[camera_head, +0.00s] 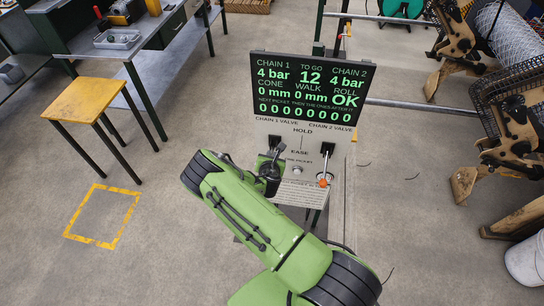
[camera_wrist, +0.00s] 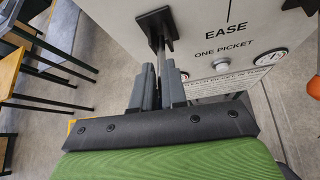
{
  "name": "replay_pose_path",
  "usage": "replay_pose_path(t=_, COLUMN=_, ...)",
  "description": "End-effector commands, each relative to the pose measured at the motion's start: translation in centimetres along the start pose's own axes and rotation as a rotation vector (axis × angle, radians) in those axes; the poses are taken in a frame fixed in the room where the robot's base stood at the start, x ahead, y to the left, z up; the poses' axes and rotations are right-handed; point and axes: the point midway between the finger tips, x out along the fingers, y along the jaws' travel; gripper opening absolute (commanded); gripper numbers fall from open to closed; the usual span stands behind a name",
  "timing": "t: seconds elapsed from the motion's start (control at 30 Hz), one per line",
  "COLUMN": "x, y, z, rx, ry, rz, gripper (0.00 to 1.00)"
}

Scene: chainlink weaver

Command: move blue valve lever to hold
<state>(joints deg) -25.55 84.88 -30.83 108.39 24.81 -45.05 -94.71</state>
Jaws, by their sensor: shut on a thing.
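The valve panel (camera_head: 301,137) stands ahead, with "HOLD" printed above "EASE". Its left lever, under the "CHAIN 1 VALVE" label, shows as a grey shaft in the wrist view (camera_wrist: 161,48), coming out of a dark bracket. My gripper (camera_wrist: 160,78) is shut on this lever; its grey fingers stand on both sides of the shaft. The lever's knob is hidden, so I cannot see its blue colour. In the head view my gripper (camera_head: 270,172) covers most of the lever, left of "EASE". The lever's exact angle is unclear.
The right lever's orange knob (camera_head: 323,183) hangs low, close to my gripper's right. A round knob (camera_head: 297,170) sits between the levers. The display (camera_head: 308,90) reads 4 bar for both chains. A yellow-topped stool (camera_head: 84,99) stands left; machinery (camera_head: 460,50) stands right.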

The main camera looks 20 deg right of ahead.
Motion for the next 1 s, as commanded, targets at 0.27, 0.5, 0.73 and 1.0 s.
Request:
replay_pose_path(t=0.27, x=-0.02, y=0.95, z=-0.34, rx=0.008, ry=0.006, rz=0.024, gripper=0.0)
replay_pose_path(t=0.5, x=-0.03, y=1.03, z=-0.43, rx=0.01, ry=0.008, rz=0.025, gripper=0.15)
replay_pose_path(t=0.73, x=-0.03, y=0.74, z=-0.33, rx=0.007, ry=0.006, rz=0.018, gripper=0.51)
replay_pose_path(t=1.0, x=-0.01, y=0.41, z=-0.21, rx=0.004, ry=0.004, rz=0.01, gripper=0.59)
